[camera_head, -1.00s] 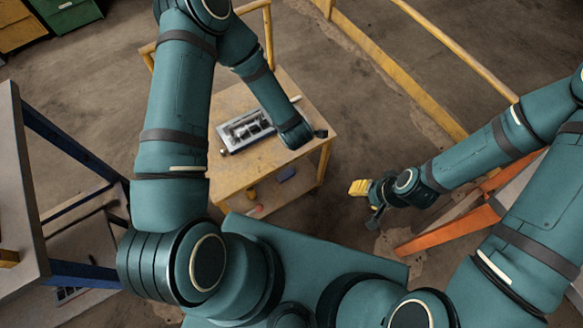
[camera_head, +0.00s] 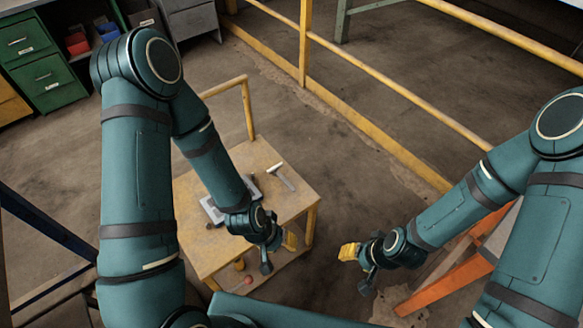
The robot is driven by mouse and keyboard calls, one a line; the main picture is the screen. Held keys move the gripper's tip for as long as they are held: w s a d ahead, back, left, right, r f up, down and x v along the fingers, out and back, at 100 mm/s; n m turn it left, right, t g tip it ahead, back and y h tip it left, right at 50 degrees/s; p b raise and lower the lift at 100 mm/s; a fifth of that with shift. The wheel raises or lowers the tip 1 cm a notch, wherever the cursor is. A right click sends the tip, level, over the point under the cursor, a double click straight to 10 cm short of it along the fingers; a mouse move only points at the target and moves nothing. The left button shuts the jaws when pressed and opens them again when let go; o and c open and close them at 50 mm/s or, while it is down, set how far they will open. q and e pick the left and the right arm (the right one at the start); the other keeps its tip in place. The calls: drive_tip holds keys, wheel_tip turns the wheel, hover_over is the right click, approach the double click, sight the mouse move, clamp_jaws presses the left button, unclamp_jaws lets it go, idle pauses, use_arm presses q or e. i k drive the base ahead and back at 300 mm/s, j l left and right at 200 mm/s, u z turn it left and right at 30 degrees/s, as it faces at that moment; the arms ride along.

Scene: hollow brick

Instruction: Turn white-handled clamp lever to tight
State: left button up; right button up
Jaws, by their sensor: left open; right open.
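A grey metal fixture (camera_head: 211,209) lies on the tan top of a small yellow cart (camera_head: 258,156). My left forearm and wrist cover most of it, and no clamp lever can be made out on it. A T-shaped tool with a pale handle (camera_head: 274,168) and a grey part lies on the cart top to the right of the fixture; I cannot tell whether it is the lever. My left gripper (camera_head: 279,252) is open and empty at the cart's near edge.
A small red item (camera_head: 248,280) sits on the cart's lower shelf. A yellow railing (camera_head: 385,138) runs behind and to the right. An orange frame (camera_head: 440,279) stands beside my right arm. Green drawers (camera_head: 38,78) stand at the back left. Floor is clear behind the cart.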

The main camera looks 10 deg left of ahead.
sight(274, 169)
drive_tip(key=i+l, duration=0.7)
drive_tip(key=l+z, duration=0.05)
drive_tip(key=l, duration=0.05)
